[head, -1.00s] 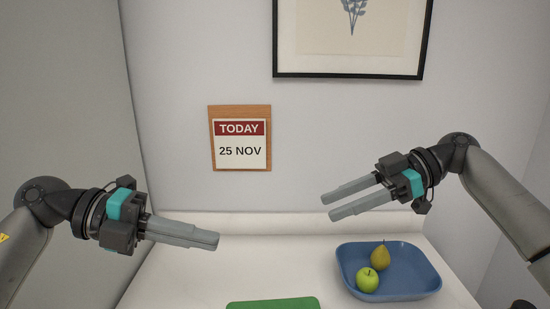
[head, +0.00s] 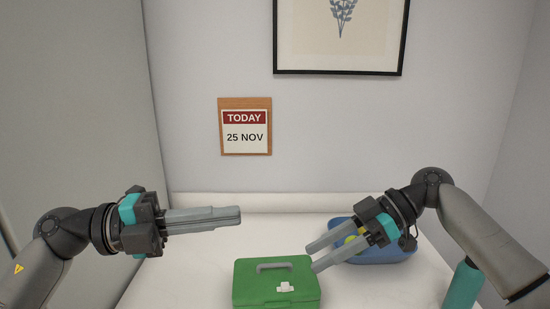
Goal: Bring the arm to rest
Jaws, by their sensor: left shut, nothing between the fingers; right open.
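My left gripper (head: 240,217) is shut and empty, held out over the left part of the white counter. My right gripper (head: 310,257) is open, with its two fingers apart and nothing seen between them. In the picture its fingertips lie at the right edge of a green box (head: 250,292) with a grey handle. I cannot tell whether they touch it. The fingers also cover part of a blue tray (head: 400,252) behind them.
Green and yellow fruit in the tray is mostly hidden by my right gripper. A teal object (head: 463,286) stands at the lower right. A calendar (head: 245,137) reading 25 NOV and a framed picture (head: 340,72) hang on the wall. The counter (head: 190,270) is bare at left.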

